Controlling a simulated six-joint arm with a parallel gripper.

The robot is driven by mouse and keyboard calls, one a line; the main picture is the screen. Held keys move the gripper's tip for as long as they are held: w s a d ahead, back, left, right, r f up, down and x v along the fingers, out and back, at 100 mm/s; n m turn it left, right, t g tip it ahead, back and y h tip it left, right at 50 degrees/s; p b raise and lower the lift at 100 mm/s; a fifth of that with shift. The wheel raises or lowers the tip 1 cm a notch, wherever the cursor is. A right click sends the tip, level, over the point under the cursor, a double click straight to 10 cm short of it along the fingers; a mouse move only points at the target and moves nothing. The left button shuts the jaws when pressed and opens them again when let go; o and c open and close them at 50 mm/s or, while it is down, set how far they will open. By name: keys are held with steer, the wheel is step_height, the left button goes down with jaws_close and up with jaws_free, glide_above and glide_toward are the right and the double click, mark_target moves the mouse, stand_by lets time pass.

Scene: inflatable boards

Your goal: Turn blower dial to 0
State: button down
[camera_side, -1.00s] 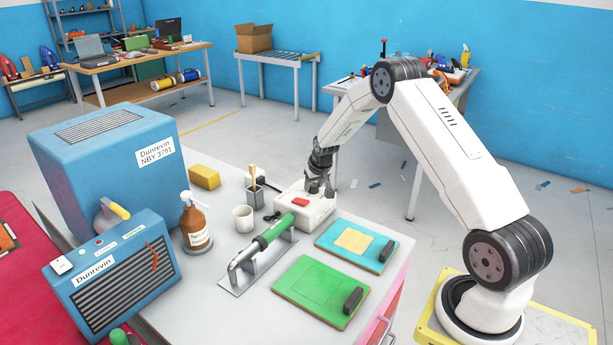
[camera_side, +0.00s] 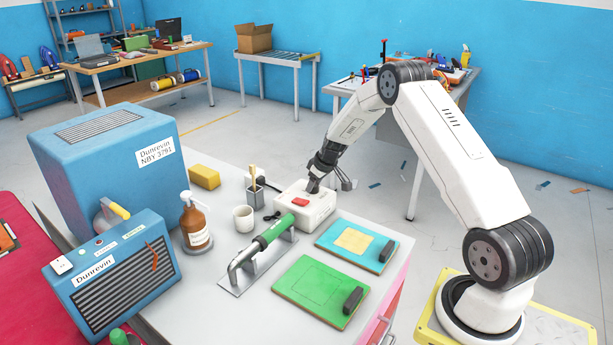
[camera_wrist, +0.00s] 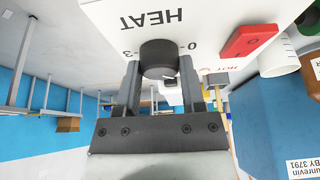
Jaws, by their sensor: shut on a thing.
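The white box (camera_side: 308,207) with a red switch (camera_side: 300,201) stands on the grey table in the side view. In the wrist view its face (camera_wrist: 210,22) carries the word HEAT, the marks 0 and 3, and a round dark dial (camera_wrist: 158,55). The red switch (camera_wrist: 250,40) also shows there. My gripper (camera_wrist: 159,82) is shut on the dial, one finger on each side. I cannot tell where the dial points.
A green-handled tool (camera_side: 272,232) rests on a metal stand in front of the box. A white cup (camera_side: 243,218), a brush holder (camera_side: 255,194) and a brown bottle (camera_side: 194,222) stand left. Blue (camera_side: 328,232) and green (camera_side: 308,280) boards lie near the front right.

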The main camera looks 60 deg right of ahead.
steer(key=n+y, duration=0.1)
steer(key=n, duration=0.1)
steer(key=n+y, duration=0.1)
steer(key=n, duration=0.2)
steer(key=shift+s+d+f+g, duration=0.1)
steer(key=shift+g, duration=0.2)
steer(key=shift+n+g+y, duration=0.5)
steer(key=shift+n+y, duration=0.1)
steer(key=shift+n, duration=1.5)
steer(key=shift+c, duration=1)
jaws_free()
steer(key=shift+d+r, duration=0.1)
steer(key=shift+r, duration=0.1)
steer(key=shift+d+r, duration=0.15)
steer(key=shift+r, duration=0.35)
steer(key=v, duration=0.6)
steer(key=shift+s+r, duration=0.15)
steer(key=shift+s, duration=0.1)
